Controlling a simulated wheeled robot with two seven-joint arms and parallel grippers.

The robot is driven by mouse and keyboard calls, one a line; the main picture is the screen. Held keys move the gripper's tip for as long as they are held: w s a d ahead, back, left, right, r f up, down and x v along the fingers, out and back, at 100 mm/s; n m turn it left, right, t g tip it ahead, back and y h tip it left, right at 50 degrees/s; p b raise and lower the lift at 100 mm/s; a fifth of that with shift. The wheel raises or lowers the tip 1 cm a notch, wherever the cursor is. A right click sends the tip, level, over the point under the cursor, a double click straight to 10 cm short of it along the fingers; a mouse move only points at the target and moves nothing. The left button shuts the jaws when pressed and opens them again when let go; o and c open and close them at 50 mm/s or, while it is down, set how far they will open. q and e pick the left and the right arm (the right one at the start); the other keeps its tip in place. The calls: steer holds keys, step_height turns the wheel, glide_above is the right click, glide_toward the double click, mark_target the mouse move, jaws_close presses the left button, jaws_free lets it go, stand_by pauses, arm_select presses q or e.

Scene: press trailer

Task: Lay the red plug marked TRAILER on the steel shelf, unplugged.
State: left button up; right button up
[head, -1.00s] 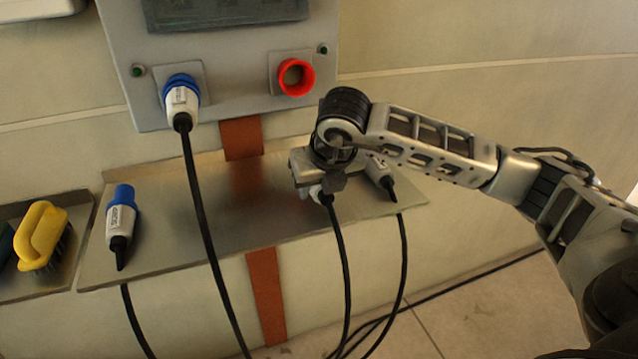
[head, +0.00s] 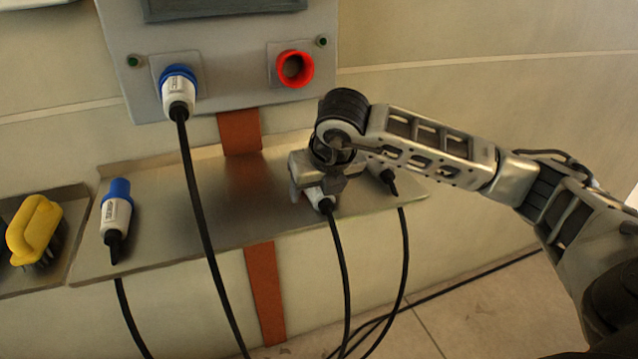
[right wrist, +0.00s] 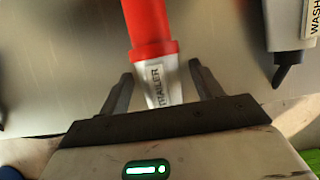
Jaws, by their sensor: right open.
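The red plug marked TRAILER (right wrist: 151,55) lies on the steel shelf (head: 225,210), out of any socket, as the right wrist view shows. In the head view only its pale cable end (head: 319,199) shows under my gripper; the red part is hidden. The red socket (head: 294,66) on the grey panel is empty. My right gripper (right wrist: 157,88) is open, with one finger on each side of the plug's grey body and gaps between. In the head view the right gripper (head: 318,180) is low over the shelf's right part. My left gripper is not in view.
A blue-collared plug (head: 179,95) sits in the panel's left socket, its cable hanging across the shelf. Another blue plug (head: 116,215) lies at the shelf's left. A plug marked WASH (right wrist: 287,35) lies right of my gripper. A yellow brush (head: 36,228) is far left.

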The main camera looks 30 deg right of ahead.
steer(key=v, duration=1.6)
steer(key=shift+a, duration=0.1)
